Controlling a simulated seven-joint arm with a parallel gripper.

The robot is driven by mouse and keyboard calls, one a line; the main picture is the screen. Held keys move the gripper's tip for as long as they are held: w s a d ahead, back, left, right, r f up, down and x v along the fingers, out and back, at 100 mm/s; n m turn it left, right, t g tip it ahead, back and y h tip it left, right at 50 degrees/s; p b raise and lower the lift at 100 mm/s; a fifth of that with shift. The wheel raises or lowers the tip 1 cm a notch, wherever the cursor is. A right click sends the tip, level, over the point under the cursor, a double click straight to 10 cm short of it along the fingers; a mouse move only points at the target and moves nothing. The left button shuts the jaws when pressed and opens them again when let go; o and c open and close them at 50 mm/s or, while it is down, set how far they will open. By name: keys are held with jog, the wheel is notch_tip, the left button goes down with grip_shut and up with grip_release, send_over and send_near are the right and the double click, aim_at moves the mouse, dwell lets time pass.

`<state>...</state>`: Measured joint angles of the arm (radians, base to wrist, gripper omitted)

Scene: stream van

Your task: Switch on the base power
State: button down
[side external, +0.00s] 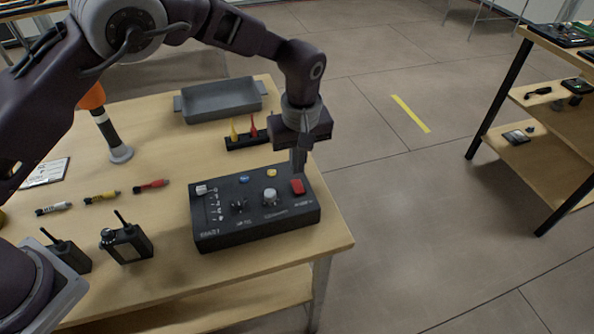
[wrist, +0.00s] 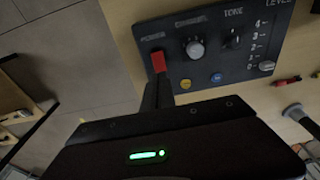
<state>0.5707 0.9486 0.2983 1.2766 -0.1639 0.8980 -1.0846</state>
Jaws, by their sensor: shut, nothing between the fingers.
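The black base unit (side external: 255,220) lies on the wooden table near its right front corner. In the side view its red power switch (side external: 297,187) is at the right end of the panel. The switch also shows in the wrist view (wrist: 158,61), beside the printed word POWER. My gripper (side external: 298,170) points down with its fingers shut and empty. The fingertips are at or just above the red switch; I cannot tell whether they touch it. In the wrist view the fingers end right by the switch's lower edge. Whether the switch is on is not clear.
The panel also has a grey knob (side external: 269,196), a black tone knob (side external: 238,205) and a level slider (side external: 202,189). Two handheld radios (side external: 126,243) stand left of the unit. A grey tray (side external: 222,100) and a black rack (side external: 249,137) with coloured pieces are behind.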

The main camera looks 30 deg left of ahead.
aim_at(296, 182)
jog(key=shift+w+a+f, duration=0.1)
jog(key=shift+f, duration=0.8)
jog(key=shift+w+a+f, duration=0.1)
jog(key=shift+f, duration=0.8)
jog(key=shift+w+a+f, duration=0.1)
jog(key=shift+f, duration=0.2)
jog(key=shift+s, duration=0.2)
jog(key=shift+s+d+r, duration=0.2)
jog(key=shift+s+d, duration=0.3)
jog(key=shift+d, duration=0.15)
jog(key=shift+r, duration=0.1)
